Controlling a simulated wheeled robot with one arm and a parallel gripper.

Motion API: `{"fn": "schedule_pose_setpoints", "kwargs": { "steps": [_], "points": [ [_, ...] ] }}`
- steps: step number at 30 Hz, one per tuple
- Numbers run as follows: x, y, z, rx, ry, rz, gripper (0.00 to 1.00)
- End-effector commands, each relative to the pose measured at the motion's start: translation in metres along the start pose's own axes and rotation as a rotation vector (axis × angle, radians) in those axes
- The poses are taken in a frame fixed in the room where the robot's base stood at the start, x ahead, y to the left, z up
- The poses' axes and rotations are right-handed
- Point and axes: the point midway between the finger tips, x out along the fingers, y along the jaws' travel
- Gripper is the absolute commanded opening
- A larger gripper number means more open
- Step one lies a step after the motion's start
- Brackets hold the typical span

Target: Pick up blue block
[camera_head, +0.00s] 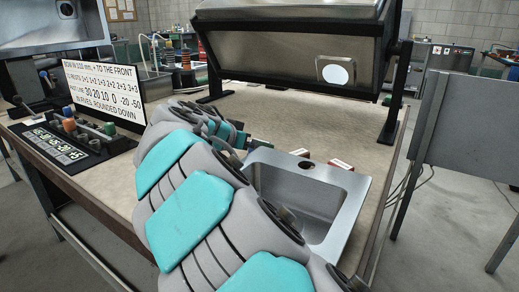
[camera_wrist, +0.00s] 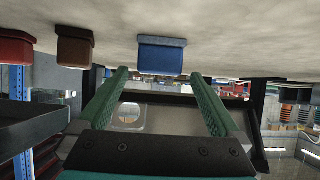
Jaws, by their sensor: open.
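The blue block (camera_wrist: 162,55) sits on the beige table top, which shows at the top of the wrist view, as if upside down. My gripper (camera_wrist: 158,76) is open, with its two green fingers on either side of the blue block's place in the picture. The block appears just beyond the fingertips, and nothing is held. I cannot tell the exact gap. In the head view my gripper (camera_head: 260,143) is mostly hidden behind my arm, and I cannot make out the blue block there.
A brown block (camera_wrist: 75,47) and a red block (camera_wrist: 15,48) stand left of the blue one in the wrist view. In the head view a metal sink (camera_head: 345,210) lies right of my arm. A tilted metal box on a black stand (camera_head: 290,52) rises behind. A sign (camera_head: 103,88) stands left.

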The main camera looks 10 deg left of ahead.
Motion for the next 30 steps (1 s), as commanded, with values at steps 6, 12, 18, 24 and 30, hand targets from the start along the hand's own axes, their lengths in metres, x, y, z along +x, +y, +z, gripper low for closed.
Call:
{"fn": "schedule_pose_setpoints", "kwargs": {
  "steps": [6,12,18,24,30],
  "points": [
    [0.031,0.002,-0.001,0.0,-0.002,0.006,1.0],
    [0.04,0.001,0.0,0.0,-0.001,0.002,1.0],
    [0.04,0.001,0.0,0.0,-0.001,0.002,0.9],
    [0.04,0.001,0.0,0.001,-0.001,0.002,0.67],
    [0.04,0.001,0.0,0.0,-0.001,0.002,0.45]
  ]
}}
